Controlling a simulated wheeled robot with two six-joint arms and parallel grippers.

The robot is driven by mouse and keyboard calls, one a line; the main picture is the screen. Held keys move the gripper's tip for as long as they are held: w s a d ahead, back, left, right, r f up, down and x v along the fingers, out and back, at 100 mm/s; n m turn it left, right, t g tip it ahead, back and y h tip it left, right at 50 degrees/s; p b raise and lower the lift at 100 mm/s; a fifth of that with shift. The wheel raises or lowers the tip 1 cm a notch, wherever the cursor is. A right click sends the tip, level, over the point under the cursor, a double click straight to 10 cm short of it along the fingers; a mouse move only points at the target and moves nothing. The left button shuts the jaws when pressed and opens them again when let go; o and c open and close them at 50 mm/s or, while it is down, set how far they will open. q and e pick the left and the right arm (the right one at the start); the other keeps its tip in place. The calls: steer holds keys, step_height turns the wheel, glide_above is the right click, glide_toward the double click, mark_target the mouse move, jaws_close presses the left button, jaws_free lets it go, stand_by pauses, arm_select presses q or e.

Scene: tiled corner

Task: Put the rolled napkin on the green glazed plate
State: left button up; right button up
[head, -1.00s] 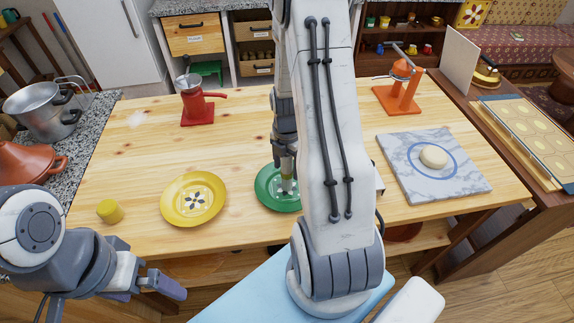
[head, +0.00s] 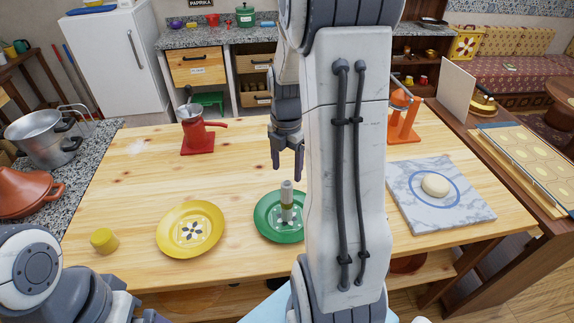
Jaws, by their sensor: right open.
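The rolled napkin (head: 287,198) is a pale grey roll with an olive-yellow band. It stands upright on the green glazed plate (head: 266,226), which lies on the wooden table. My right gripper (head: 286,168) is open and empty, fingers pointing down, above and apart from the napkin. My right arm hides the right edge of the plate. Only part of my left arm shows at the lower left; its gripper is out of view.
A yellow plate (head: 172,236) lies left of the green one, with a small yellow cylinder (head: 103,240) beyond it. A red grinder (head: 197,138) stands at the back. A marble board (head: 410,190) with a dough ball (head: 435,185) is at right.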

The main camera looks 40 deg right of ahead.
steer(key=shift+r, duration=0.55)
steer(key=shift+a, duration=0.25)
steer(key=s+a+r+m, duration=0.1)
steer(key=a+m, duration=0.2)
steer(key=a, duration=0.7)
steer(key=s+a+r+m, duration=0.2)
steer(key=a+m, duration=0.1)
steer(key=a, duration=0.6)
steer(key=s+a+m+y, duration=0.1)
steer(key=s+a+m, duration=0.6)
steer(key=s+a, duration=0.4)
steer(key=shift+s+a+r, duration=0.15)
steer(key=shift+s+r, duration=0.1)
steer(key=shift+s, duration=0.9)
